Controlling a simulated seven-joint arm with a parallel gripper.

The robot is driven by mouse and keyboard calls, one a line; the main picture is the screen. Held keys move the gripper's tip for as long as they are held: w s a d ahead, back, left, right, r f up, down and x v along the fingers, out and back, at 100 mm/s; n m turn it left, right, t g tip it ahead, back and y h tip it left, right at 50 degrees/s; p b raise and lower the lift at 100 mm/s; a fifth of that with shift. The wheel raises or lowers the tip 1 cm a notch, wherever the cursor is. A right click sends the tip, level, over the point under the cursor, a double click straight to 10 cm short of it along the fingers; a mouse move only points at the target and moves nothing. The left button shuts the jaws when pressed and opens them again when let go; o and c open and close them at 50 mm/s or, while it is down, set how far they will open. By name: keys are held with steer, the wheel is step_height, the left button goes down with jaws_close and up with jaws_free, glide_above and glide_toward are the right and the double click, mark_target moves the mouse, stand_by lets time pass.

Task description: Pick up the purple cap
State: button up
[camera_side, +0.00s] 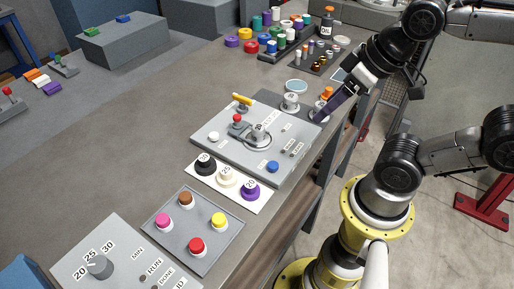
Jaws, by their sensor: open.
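A purple cap-like piece (250,191) with a pale numbered top sits at the right end of a white card, beside a cream piece (227,177) and a black piece (205,163). Another purple round cap (232,41) lies on the bench at the back, left of a group of coloured caps. I cannot tell which of the two the task means. My gripper (320,115) is open, with dark purplish fingers pointing down-left at the back right corner of the grey control panel. It is apart from both purple pieces. Whether anything lies between the fingers is hard to see.
The grey control panel (210,150) with a red knob and a yellow-handled switch stands mid-bench. A button plate (170,236) and a dial panel (125,262) lie in front. An orange-topped piece (327,92) stands close to my gripper. Bench left of the panels is clear.

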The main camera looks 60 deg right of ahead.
step_height(320, 180, up, 2)
steer(key=w+a+r+n+g, duration=0.1)
steer(key=w+n, duration=0.1)
steer(key=n, duration=0.6)
steer(key=n+g, duration=0.5)
steer(key=n, duration=0.8)
glide_above(250, 184)
step_height(250, 184, down, 5)
step_height(250, 184, down, 13)
steer(key=shift+f, duration=0.1)
steer(key=shift+c, duration=0.3)
